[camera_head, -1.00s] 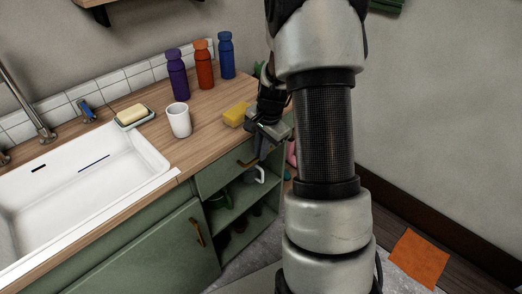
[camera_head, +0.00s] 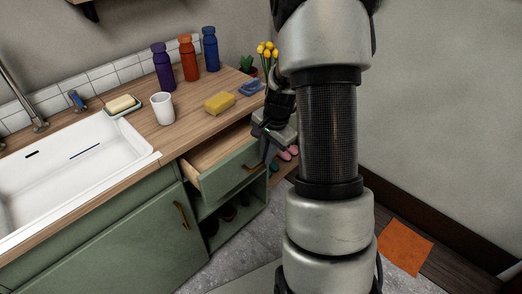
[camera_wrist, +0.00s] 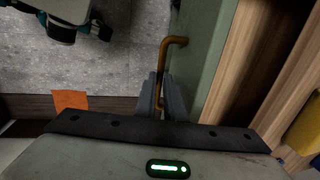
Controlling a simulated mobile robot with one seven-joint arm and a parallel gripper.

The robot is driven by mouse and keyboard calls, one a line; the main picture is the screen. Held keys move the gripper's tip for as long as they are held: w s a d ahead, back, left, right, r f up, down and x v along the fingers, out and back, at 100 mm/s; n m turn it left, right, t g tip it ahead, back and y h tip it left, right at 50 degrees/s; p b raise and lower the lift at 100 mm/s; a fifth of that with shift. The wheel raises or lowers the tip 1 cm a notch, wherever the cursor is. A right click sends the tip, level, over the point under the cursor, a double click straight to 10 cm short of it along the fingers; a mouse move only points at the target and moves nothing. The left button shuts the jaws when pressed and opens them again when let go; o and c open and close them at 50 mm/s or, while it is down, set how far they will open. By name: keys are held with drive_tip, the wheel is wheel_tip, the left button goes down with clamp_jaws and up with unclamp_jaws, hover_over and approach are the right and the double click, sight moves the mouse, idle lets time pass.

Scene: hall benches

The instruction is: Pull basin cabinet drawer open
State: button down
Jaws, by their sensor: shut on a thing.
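The basin cabinet (camera_head: 112,243) is green with a wooden top. Its drawer (camera_head: 222,177) is partly open, and its bare wooden inside (camera_head: 222,150) shows behind the green front. My gripper (camera_head: 263,160) is at the right part of the drawer front, shut on the brass drawer handle (camera_head: 251,168). In the wrist view the handle (camera_wrist: 166,58) runs down between the two fingers of my gripper (camera_wrist: 161,82), beside the green drawer front (camera_wrist: 204,62). The fingers hide part of the handle.
A white sink (camera_head: 75,165), white cup (camera_head: 162,108), yellow sponge (camera_head: 219,102), soap dish (camera_head: 122,106) and several bottles (camera_head: 187,58) are on the counter. Open shelves (camera_head: 237,205) lie below the drawer. An orange mat (camera_head: 405,247) lies on the floor at right.

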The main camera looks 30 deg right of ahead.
drive_tip(key=s+d+b, duration=0.1)
drive_tip(key=s+d, duration=0.2)
drive_tip(key=s, duration=0.6)
drive_tip(key=shift+s+d, duration=0.2)
drive_tip(key=c, duration=1.8)
unclamp_jaws()
drive_tip(key=shift+c, duration=0.2)
drive_tip(key=shift+r, duration=0.1)
drive_tip(key=s+r+p, duration=0.1)
drive_tip(key=r+p, duration=0.1)
drive_tip(key=r, duration=0.6)
drive_tip(key=s+d+r+p, duration=0.1)
drive_tip(key=s+r+p, duration=0.1)
drive_tip(key=r, duration=0.7)
drive_tip(key=shift+p, duration=0.5)
